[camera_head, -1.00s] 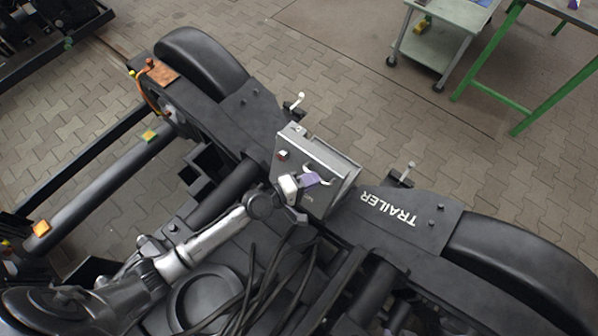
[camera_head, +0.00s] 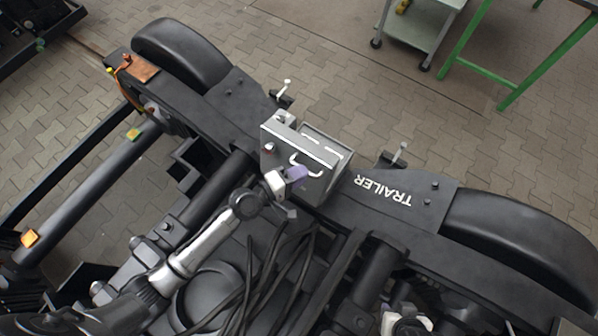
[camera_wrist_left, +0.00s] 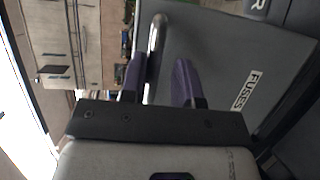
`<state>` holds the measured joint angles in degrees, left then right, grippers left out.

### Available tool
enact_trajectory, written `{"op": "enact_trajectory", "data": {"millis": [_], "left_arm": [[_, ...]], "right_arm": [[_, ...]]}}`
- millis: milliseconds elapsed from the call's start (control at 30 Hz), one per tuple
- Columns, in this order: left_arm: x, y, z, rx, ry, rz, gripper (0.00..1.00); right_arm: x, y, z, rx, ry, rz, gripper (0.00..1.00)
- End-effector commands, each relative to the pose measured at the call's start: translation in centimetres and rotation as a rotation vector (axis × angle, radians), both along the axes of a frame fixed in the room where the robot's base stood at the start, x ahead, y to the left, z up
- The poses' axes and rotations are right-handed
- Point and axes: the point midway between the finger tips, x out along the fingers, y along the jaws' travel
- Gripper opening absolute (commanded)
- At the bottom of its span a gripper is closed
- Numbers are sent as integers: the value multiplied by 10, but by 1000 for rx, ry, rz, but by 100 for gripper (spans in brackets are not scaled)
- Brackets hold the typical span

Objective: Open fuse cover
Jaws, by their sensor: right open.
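The grey fuse box (camera_head: 330,137) sits on the dark bogie frame. Its cover (camera_head: 277,146) stands tilted away from it, and a gap into the box shows behind the cover's upper edge. In the left wrist view the cover (camera_wrist_left: 215,50) carries a FUSES label and a metal bar handle (camera_wrist_left: 157,35). My left gripper (camera_head: 296,174) is at the handle. Its purple fingers (camera_wrist_left: 160,80) are apart, with the bar between them, nearer the left finger. My right gripper (camera_head: 405,325) is only partly in view at the bottom edge; its fingertips are hard to make out.
Black cables (camera_head: 275,275) hang below the box near my left arm. The TRAILER plate (camera_head: 385,190) and wheels flank the box. A grey cart (camera_head: 420,25) and a green-legged table (camera_head: 470,40) stand beyond on open paving.

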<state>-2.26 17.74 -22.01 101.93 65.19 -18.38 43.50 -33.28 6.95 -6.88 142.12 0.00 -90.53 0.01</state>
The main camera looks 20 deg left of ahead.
Motion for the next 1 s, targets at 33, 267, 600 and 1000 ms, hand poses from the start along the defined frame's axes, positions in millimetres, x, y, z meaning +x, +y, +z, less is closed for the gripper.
{"op": "enact_trajectory", "data": {"millis": [33,267,600,1000], "left_arm": [[0,0,-1,1,2,0,33],[0,0,1,-1,-3,0,41],[-19,16,5,1,-3,1,41],[-79,63,15,3,-2,-1,41]], "right_arm": [[0,0,0,1,0,-1,43],[0,1,0,4,0,-3,43],[0,1,2,4,-1,-3,43],[0,-1,-4,-3,-1,2,43]]}}
